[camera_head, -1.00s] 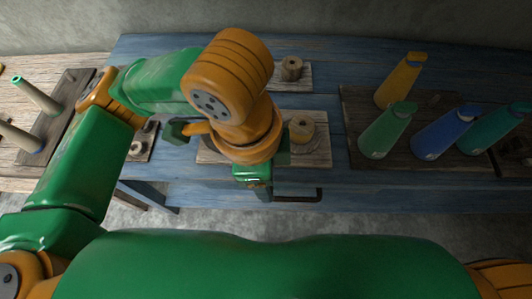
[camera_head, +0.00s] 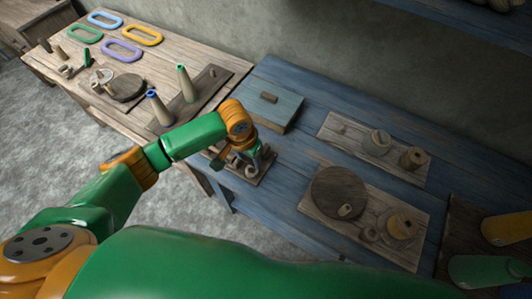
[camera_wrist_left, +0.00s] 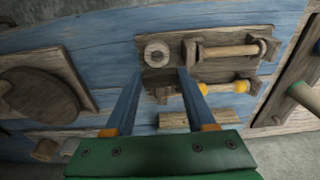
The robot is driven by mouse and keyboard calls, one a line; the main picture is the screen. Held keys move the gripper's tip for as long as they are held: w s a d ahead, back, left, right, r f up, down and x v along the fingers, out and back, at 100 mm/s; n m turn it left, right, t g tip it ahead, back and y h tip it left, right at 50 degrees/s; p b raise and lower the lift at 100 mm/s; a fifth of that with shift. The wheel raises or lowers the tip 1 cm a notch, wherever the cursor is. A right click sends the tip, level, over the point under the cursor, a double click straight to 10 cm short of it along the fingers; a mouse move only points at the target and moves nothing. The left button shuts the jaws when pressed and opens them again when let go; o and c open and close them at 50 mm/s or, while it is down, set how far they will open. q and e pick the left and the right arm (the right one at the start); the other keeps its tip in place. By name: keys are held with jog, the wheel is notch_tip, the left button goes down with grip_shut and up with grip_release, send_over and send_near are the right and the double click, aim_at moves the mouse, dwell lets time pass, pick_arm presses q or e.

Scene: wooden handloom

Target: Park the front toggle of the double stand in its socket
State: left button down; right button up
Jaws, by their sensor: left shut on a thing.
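The double stand (camera_head: 266,166) is a small dark wooden board at the left front of the blue table. In the left wrist view, the stand (camera_wrist_left: 215,70) carries two rows, one with a plain rod (camera_wrist_left: 230,50) across two supports, the other with orange-yellow rounded parts (camera_wrist_left: 243,87). A pale round ring-like piece (camera_wrist_left: 157,53) with a dark centre sits by the plain rod. My left gripper (camera_head: 250,160) is low over the stand; its fingers (camera_wrist_left: 160,72) straddle this end of it. It is shut on the front toggle, but the contact is not clear.
A blue box (camera_head: 268,108) with a wooden handle stands just behind. A board with a dark disc (camera_head: 338,190) lies to the right. A wooden table (camera_head: 160,60) with upright cones and coloured rings is at the left.

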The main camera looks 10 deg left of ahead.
pick_arm(q)
jog(key=shift+a+f, duration=0.15)
jog(key=shift+f, duration=0.05)
jog(key=shift+s+d+f+b, duration=0.1)
jog(key=shift+d+f+b, duration=0.1)
jog(key=shift+b, duration=0.25)
notch_tip(320, 180, down, 3)
jog(key=b, duration=0.3)
jog(key=shift+d+r, duration=0.15)
jog(key=shift+f, duration=0.7)
jog(key=shift+c, duration=0.8)
grip_release()
jog(key=shift+r, duration=0.1)
jog(key=r, duration=0.4)
jog(key=s+r, duration=0.1)
jog(key=r, duration=0.2)
